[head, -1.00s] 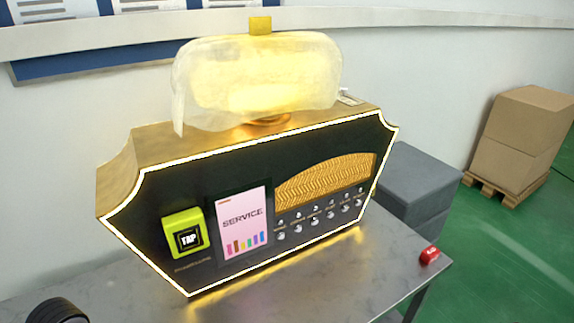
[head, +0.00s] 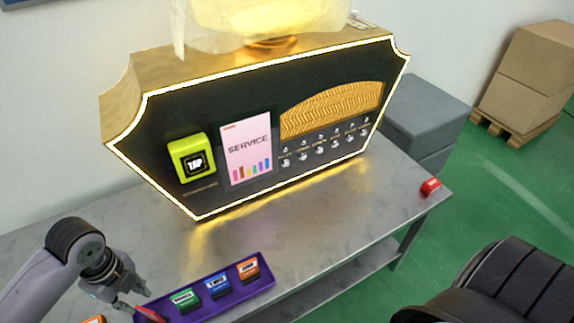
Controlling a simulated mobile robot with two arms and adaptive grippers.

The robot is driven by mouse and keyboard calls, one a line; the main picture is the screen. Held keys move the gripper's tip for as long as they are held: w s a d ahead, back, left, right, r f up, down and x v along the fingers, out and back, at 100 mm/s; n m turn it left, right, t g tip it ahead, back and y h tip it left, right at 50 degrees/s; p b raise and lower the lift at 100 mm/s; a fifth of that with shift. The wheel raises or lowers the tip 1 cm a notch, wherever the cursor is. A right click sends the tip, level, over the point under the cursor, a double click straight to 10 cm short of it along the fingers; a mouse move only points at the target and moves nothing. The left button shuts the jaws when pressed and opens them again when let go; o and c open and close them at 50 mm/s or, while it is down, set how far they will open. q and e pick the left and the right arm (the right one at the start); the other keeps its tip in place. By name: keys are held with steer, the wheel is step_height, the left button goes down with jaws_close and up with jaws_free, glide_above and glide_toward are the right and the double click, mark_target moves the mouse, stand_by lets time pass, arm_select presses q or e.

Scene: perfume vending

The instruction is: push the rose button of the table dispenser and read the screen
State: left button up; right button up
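The table dispenser (head: 240,105) is a black and gold box with a glowing white edge, standing on the metal table. Its screen (head: 247,147) is pink and reads "SERVICE" above several coloured bars. A row of small silver buttons (head: 319,144) runs below the gold wavy panel. Their labels are too small to read, so I cannot tell which is rose. My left gripper (head: 132,296) is low at the left, in front of the dispenser and apart from it, by the purple tray's left end. Its fingers are too unclear to judge. My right gripper is not in view.
A yellow-green TAP reader (head: 194,160) is on the dispenser's left. The purple tray (head: 228,303) holds green, blue and orange labelled pieces, with something red near its left end. A small red object (head: 430,187) lies at the table's right edge. Grey block (head: 425,115) and cardboard boxes (head: 528,75) stand behind.

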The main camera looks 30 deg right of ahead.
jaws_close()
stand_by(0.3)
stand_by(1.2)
